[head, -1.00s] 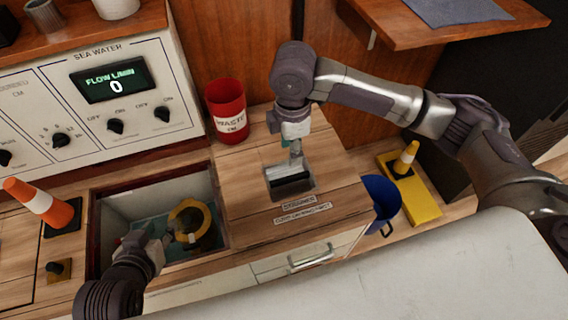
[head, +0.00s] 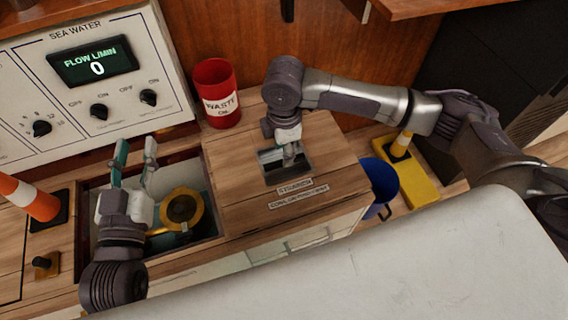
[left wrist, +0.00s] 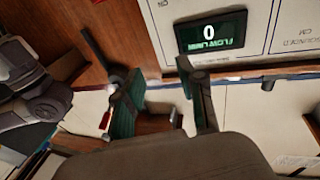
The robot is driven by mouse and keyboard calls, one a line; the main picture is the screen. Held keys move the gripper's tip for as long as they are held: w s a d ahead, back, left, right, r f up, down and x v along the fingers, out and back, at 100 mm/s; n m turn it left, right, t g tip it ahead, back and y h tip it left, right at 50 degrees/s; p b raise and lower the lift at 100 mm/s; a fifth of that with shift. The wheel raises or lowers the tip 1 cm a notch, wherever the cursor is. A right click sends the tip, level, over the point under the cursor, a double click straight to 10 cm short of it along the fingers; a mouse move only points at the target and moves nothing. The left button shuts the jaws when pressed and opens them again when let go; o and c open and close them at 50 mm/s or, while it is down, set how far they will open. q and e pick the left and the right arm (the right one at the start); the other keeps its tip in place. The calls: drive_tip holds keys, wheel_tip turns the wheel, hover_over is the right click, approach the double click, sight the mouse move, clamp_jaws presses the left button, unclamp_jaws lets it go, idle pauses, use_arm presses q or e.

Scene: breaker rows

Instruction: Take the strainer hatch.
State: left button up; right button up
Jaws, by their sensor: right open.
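A wooden hatch panel (head: 238,190) with a small recessed pull (head: 284,168) lies flat on the bench top. Two labels (head: 297,190) sit near its front edge; the upper seems to read "strainer", the lower is blurred. My right gripper (head: 290,158) points down with its fingertips at the recess; they are open, and the grip bar is largely hidden. My left gripper (head: 135,148) is open and empty, fingers pointing away over the open well. Its spread fingers also show in the left wrist view (left wrist: 160,85).
The open well (head: 216,225) left of the hatch holds a yellow-ringed round part (head: 182,194). A red waste bin (head: 217,88) stands behind the hatch. A blue bucket (head: 383,178) is at the right. An orange cone (head: 32,198) stands left, below the sea water panel (head: 75,72).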

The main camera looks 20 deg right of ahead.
wheel_tip(320, 180, down, 3)
drive_tip(key=shift+r+b, duration=0.15)
drive_tip(key=shift+b, duration=0.65)
wheel_tip(320, 180, down, 2)
drive_tip(key=shift+w+f+b, duration=0.1)
drive_tip(key=shift+b, duration=0.5)
use_arm(q)
drive_tip(key=s+r+t+h, duration=0.2)
drive_tip(key=s+r+t, duration=0.2)
drive_tip(key=r+t, duration=0.3)
wheel_tip(320, 180, up, 3)
drive_tip(key=shift+s+d+r+t+h, duration=0.15)
drive_tip(key=shift+s+t+h, duration=0.15)
drive_tip(key=shift+s+h, duration=0.1)
use_arm(e)
clamp_jaws()
